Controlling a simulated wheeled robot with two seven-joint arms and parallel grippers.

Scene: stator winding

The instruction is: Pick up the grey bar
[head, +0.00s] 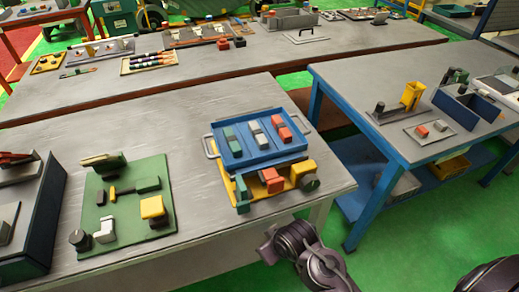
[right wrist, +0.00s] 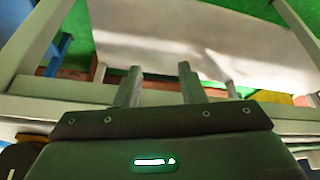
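A light grey bar (head: 258,137) lies in the middle of a blue tray (head: 238,162), between a green bar (head: 232,141) on its left and a red bar (head: 285,133) on its right. The tray rests on a yellow stand on the grey table. My right arm (head: 300,255) is at the table's front edge, below the tray in the picture and apart from it. In the right wrist view my right gripper (right wrist: 160,84) has its two fingers spread with nothing between them. My left gripper is not in view.
A green board (head: 165,215) with black, yellow and white parts lies left of the tray. A dark box (head: 40,225) stands at the far left. A blue-legged table (head: 360,100) is at the right, across a gap. The tabletop behind the board is clear.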

